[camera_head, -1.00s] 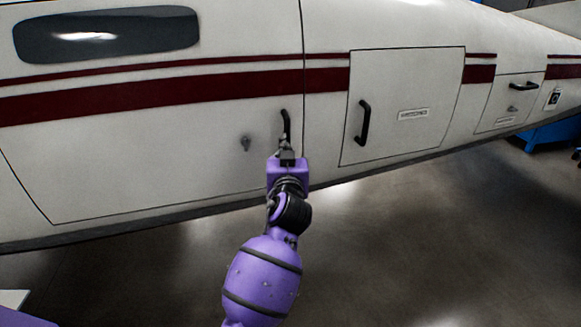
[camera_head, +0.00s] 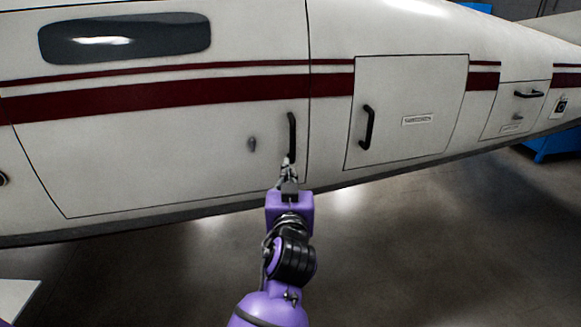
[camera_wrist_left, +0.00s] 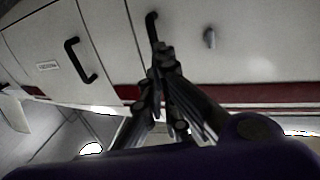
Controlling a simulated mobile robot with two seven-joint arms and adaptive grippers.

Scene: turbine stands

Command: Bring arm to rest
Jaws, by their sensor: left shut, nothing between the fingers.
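My left gripper (camera_head: 287,172) is in front of the lower part of the aircraft's cabin door (camera_head: 180,165), just below its black handle (camera_head: 292,135). In the head view its fingertips overlap the handle's lower end; I cannot tell whether they touch it. The left wrist view shows the fingers (camera_wrist_left: 163,62) closed together with nothing between them, and the door handle (camera_wrist_left: 152,26) beyond the tips. My purple left arm (camera_head: 290,206) reaches up from the bottom of the head view. My right gripper is out of view.
A smaller hatch (camera_head: 408,105) with its own black handle (camera_head: 367,127) is to the right, and it appears closed. A small panel (camera_head: 517,108) is farther right. A blue object (camera_head: 556,142) stands at the far right. Open grey floor (camera_head: 430,250) lies below the fuselage.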

